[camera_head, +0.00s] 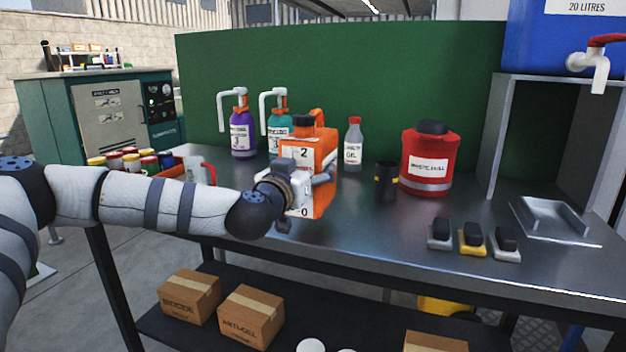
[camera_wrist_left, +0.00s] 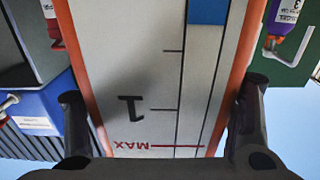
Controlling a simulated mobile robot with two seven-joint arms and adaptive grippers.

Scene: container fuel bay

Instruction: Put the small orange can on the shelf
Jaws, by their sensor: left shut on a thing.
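In the left wrist view the can (camera_wrist_left: 140,75) fills the middle, upside down, between the fingers of the left gripper (camera_wrist_left: 162,100). A dark lower shelf (camera_head: 290,338) runs under the bench. My right gripper is in neither view.
The steel bench (camera_head: 345,225) also holds a purple bottle (camera_head: 242,138), a teal bottle (camera_head: 277,125), a gel bottle (camera_head: 354,145), a black cup (camera_head: 386,182) and a red bin (camera_head: 430,178). Cartons (camera_head: 250,317) stand on the lower shelf, with free room between them.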

